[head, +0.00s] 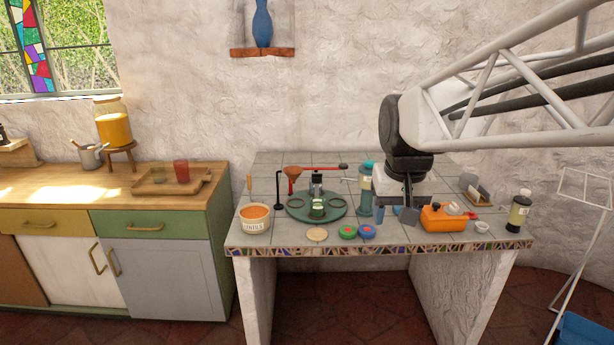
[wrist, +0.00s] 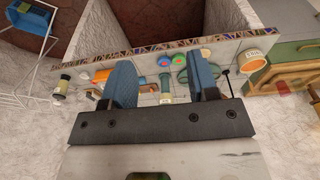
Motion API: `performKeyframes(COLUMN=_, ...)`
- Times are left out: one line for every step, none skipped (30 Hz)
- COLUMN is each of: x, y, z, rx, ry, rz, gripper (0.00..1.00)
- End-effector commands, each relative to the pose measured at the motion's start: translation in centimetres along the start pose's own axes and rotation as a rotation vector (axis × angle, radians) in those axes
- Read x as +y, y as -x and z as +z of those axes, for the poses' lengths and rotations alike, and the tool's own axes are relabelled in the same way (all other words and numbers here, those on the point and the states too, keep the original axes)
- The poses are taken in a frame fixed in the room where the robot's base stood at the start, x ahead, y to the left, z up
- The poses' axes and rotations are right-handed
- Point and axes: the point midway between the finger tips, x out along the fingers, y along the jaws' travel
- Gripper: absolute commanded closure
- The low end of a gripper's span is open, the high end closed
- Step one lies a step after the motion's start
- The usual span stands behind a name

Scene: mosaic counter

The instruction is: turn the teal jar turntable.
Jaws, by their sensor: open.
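The teal jar turntable (head: 298,211) is a round dark-green disc on the tiled counter, left of centre in the head view. It carries ring-shaped holders, a small green jar (head: 317,211) at its front and a grey upright piece behind. In the wrist view the turntable (wrist: 182,76) is partly hidden behind the right-hand finger. My gripper (head: 395,214) points down over the counter, to the right of the turntable and apart from it. Its two blue fingers (wrist: 163,78) are open, with nothing held between them.
A teal cylinder (head: 365,190) stands between the turntable and my gripper. A labelled crock (head: 255,219) is left of the turntable. Green (head: 347,232) and blue (head: 367,232) lids lie in front. A red arm (head: 325,168) extends behind the turntable.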

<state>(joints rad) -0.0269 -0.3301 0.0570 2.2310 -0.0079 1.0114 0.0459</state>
Motion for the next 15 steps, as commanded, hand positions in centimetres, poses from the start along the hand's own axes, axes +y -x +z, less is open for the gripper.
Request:
performKeyframes(x=-0.2, y=0.0, z=-1.3, rx=-0.006, ry=0.001, rz=0.0, gripper=0.46)
performKeyframes(x=-0.3, y=0.1, z=-2.1, rx=-0.007, ry=0.001, rz=-0.001, gripper=0.46)
performKeyframes(x=-0.4, y=0.1, z=-3.1, rx=-0.01, ry=0.002, rz=-0.001, gripper=0.46)
performKeyframes(x=-0.6, y=0.1, z=-3.8, rx=-0.013, ry=0.002, rz=-0.001, gripper=0.46)
performKeyframes(x=-0.7, y=0.2, z=-4.6, rx=-0.014, ry=0.002, rz=-0.001, gripper=0.46)
performKeyframes(x=-0.8, y=0.1, z=-5.5, rx=-0.018, ry=0.003, rz=-0.002, gripper=0.46)
performKeyframes(x=-0.9, y=0.2, z=-6.3, rx=-0.019, ry=0.003, rz=-0.002, gripper=0.46)
performKeyframes(x=-1.0, y=0.2, z=-7.0, rx=-0.022, ry=0.003, rz=-0.002, gripper=0.46)
performKeyframes(x=-1.2, y=0.1, z=-8.0, rx=-0.025, ry=0.003, rz=-0.002, gripper=0.46)
performKeyframes(x=-1.3, y=0.1, z=-8.7, rx=-0.027, ry=0.003, rz=-0.002, gripper=0.46)
performKeyframes(x=-1.4, y=0.0, z=-9.4, rx=-0.031, ry=0.003, rz=-0.002, gripper=0.46)
performKeyframes(x=-1.6, y=0.0, z=-10.4, rx=-0.033, ry=0.003, rz=-0.003, gripper=0.46)
performKeyframes(x=-1.7, y=-0.1, z=-11.1, rx=-0.036, ry=0.003, rz=-0.003, gripper=0.46)
performKeyframes(x=-1.8, y=-0.1, z=-11.9, rx=-0.038, ry=0.003, rz=-0.003, gripper=0.46)
performKeyframes(x=-2.0, y=-0.2, z=-12.8, rx=-0.04, ry=0.003, rz=-0.003, gripper=0.46)
